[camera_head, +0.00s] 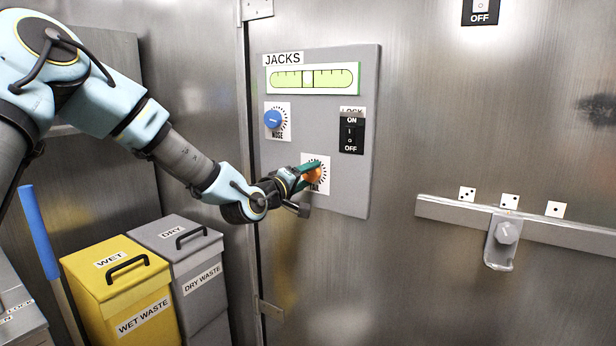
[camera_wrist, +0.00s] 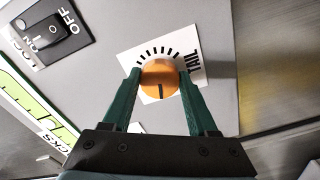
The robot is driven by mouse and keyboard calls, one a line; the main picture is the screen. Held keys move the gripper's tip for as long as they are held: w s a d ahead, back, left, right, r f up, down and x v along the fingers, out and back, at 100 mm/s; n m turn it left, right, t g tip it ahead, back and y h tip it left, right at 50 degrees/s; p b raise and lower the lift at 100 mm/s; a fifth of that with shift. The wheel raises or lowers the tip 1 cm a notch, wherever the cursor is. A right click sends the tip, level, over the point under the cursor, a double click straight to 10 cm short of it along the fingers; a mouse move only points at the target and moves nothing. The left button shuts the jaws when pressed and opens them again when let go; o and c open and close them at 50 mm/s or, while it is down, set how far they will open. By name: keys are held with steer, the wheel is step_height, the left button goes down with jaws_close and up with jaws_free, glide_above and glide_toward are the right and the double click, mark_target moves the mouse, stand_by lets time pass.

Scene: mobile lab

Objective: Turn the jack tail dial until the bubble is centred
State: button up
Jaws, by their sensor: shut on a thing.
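The orange tail dial (camera_head: 313,176) is low on the grey JACKS panel (camera_head: 345,195), on a white label with tick marks. My gripper (camera_head: 308,173) reaches it from the left. In the wrist view the green fingers of my gripper (camera_wrist: 160,76) are closed on both sides of the tail dial (camera_wrist: 160,88). A dark line on the dial's face points toward the bottom of that picture. The green level vial (camera_head: 340,77) is at the panel's top. A white section between dark lines shows near its middle; I cannot clearly tell the bubble's edges.
The black lock switch (camera_head: 351,135) is at the panel's right. Yellow (camera_head: 120,290) and grey (camera_head: 185,255) waste bins stand below left. A rail with a grey knob (camera_head: 506,233) is at right.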

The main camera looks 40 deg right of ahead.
steer(key=o, duration=1.4)
steer(key=b+v, duration=0.2)
steer(key=v, duration=0.8)
steer(key=shift+a, duration=0.4)
